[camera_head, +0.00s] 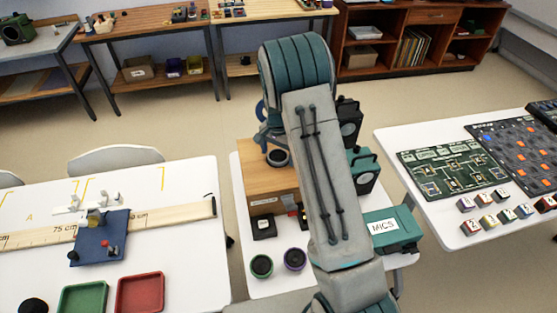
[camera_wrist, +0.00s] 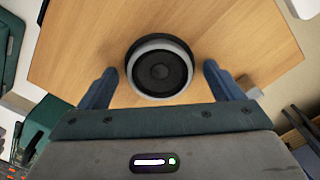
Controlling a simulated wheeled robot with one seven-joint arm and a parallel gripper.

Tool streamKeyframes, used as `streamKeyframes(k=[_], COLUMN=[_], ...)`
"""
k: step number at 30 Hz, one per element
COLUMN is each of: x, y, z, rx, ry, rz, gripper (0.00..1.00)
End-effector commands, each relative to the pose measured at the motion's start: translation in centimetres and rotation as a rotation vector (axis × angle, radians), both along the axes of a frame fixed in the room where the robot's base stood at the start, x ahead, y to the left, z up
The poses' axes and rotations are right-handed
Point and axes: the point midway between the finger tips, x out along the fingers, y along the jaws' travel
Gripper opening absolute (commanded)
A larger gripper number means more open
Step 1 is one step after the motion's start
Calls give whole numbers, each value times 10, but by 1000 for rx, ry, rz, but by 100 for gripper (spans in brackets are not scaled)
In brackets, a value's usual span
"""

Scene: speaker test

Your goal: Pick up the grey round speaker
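The grey round speaker (camera_wrist: 160,70) has a black cone and a pale grey rim. It lies face up on the wooden box top (camera_wrist: 225,30). My gripper (camera_wrist: 159,69) is open, with one blue finger on each side of the speaker and a gap on both sides in the wrist view. Nothing is held. Whether the fingertips are level with the speaker or above it is hard to tell. In the head view my arm hides much of the box.
A green-rimmed round item (camera_head: 262,266) and a purple-rimmed one (camera_head: 295,259) lie on the white table in front of the box. Dark green devices (camera_head: 364,170) and a teal MICS box (camera_head: 384,231) stand to the right. Side tables hold trays and circuit boards.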

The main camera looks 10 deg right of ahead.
Motion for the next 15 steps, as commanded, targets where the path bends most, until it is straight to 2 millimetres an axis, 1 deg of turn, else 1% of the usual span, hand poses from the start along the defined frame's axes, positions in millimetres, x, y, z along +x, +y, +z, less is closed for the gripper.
streamKeyframes(k=[1, 2, 3, 6, 7, 8, 15], x=[0, 0, 0, 0, 0, 0, 0], y=[0, 0, 0, 0, 0, 0, 0], z=[0, 0, 0, 0, 1, 1, 2], rx=[0, 0, 0, 0, 0, 0, 0], ry=[0, 0, 0, 0, -1, -1, -1], rz=[0, 0, 0, 0, 0, 0, 0], gripper=[74, 66, 54, 29, 29, 24, 24])
